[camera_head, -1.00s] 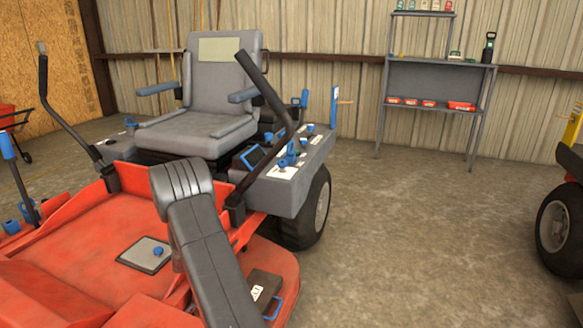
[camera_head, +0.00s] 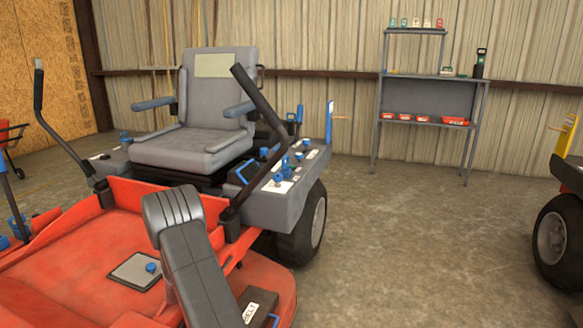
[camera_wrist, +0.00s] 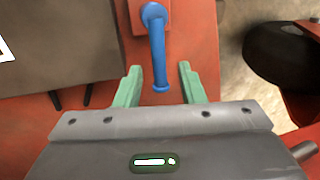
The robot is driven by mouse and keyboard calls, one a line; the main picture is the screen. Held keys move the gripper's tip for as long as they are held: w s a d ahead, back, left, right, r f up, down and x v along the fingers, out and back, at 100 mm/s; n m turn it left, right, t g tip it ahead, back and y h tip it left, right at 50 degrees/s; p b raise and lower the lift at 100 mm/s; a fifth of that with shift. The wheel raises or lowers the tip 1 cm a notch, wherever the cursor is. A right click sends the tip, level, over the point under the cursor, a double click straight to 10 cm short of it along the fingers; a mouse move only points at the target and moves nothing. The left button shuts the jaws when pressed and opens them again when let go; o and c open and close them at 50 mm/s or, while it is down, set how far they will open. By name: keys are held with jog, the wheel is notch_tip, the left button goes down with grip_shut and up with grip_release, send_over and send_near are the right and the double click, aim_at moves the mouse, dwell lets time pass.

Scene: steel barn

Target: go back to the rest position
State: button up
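My gripper (camera_wrist: 159,69) shows in the wrist view with its two green fingers spread apart. A blue handle (camera_wrist: 157,50) on a red part lies in line with the gap between them. I cannot tell whether the fingers touch it, but clear space shows on both sides. In the head view my grey arm reaches down over the red mower deck (camera_head: 75,270), and its gripper end is out of view below the frame.
The mower's grey seat (camera_head: 190,148), black levers (camera_head: 262,120) and side console (camera_head: 275,200) stand close by my arm. A dark box labelled BELT (camera_head: 257,307) is right of it. A shelf (camera_head: 430,77) stands at the wall. Concrete floor (camera_head: 400,240) is open at right.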

notch_tip(320, 180, up, 13)
jog(key=w+p, duration=0.3)
jog(key=p, duration=0.2)
jog(key=s+f+b, duration=0.1)
jog(key=f+b, duration=0.1)
jog(key=f, duration=0.2)
jog(key=s+f+b, duration=0.1)
jog(key=f+b, duration=0.1)
jog(key=f, duration=0.3)
jog(key=s+f+b, duration=0.1)
jog(key=f+b, duration=0.1)
jog(key=f, duration=0.3)
jog(key=shift+s, duration=0.1)
jog(key=shift+w+d+r+m+p, duration=0.15)
jog(key=shift+w+m+p, duration=0.15)
jog(key=shift+m, duration=0.4)
jog(key=shift+w+d+f+m+p, duration=0.1)
jog(key=shift+w+d+m+p, duration=0.15)
jog(key=shift+m, duration=0.45)
jog(key=shift+w, duration=0.1)
